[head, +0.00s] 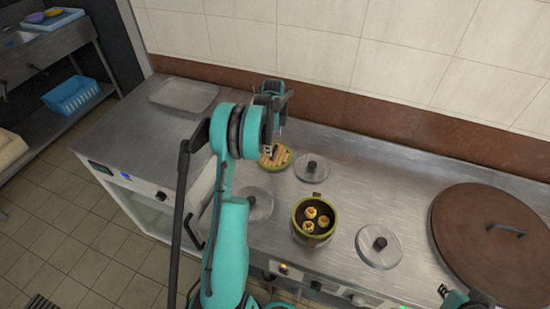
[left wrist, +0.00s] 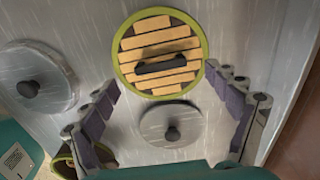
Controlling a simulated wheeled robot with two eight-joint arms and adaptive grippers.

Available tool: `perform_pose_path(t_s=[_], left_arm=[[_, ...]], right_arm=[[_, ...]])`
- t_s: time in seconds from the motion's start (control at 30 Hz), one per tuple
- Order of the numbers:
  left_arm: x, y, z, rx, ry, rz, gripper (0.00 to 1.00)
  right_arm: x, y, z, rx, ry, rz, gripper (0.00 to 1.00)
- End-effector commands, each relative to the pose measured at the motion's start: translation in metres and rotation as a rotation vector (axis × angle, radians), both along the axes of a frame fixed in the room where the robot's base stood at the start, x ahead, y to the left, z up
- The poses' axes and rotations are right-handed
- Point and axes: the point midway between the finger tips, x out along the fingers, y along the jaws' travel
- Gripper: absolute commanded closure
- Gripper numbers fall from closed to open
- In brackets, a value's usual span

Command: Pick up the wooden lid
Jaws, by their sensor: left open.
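The wooden lid (head: 277,156) is round, with light slats and a dark handle, and sits in a green rim on the steel counter. In the left wrist view the lid (left wrist: 158,66) is at the top centre, its handle lying across the middle. My left gripper (head: 272,138) is above the lid and hides part of it in the head view. In the left wrist view its purple-padded fingers (left wrist: 162,82) are spread wide with nothing between them. My right gripper (head: 462,299) shows only in part at the bottom right edge, its jaws unclear.
Metal lids with black knobs (head: 311,168) (head: 378,247) (head: 259,203) lie around the lid. A green-rimmed pot (head: 315,219) with yellow pieces stands nearer. A large brown lid (head: 487,232) covers the right side. A shallow tray (head: 184,95) lies at the far left. A wall backs the counter.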

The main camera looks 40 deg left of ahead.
Motion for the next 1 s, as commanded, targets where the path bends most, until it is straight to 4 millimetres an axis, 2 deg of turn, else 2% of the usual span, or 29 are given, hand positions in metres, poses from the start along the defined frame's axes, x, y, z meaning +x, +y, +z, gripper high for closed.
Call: perform_pose_path(t_s=[0.03, 0.2, 0.47, 0.67, 1.0], left_arm=[[0.0, -0.001, -0.012, 0.0, 0.0, 0.0, 0.12], [0.001, -0.001, -0.037, 0.0, 0.0, 0.001, 0.12], [0.001, -0.001, -0.039, 0.0, -0.001, 0.001, 0.12], [0.001, -0.001, -0.038, 0.0, -0.001, 0.001, 0.65], [0.001, -0.001, -0.037, 0.0, 0.0, 0.001, 0.67]], right_arm=[[0.0, 0.0, -0.008, 0.0, 0.0, 0.0, 0.85], [0.0, 0.0, -0.02, 0.0, 0.0, 0.0, 0.85], [0.0, 0.0, -0.019, 0.0, 0.0, 0.0, 0.85], [0.0, 0.0, -0.019, 0.0, 0.0, 0.0, 0.85], [0.0, 0.0, -0.019, 0.0, 0.0, 0.0, 0.85]])
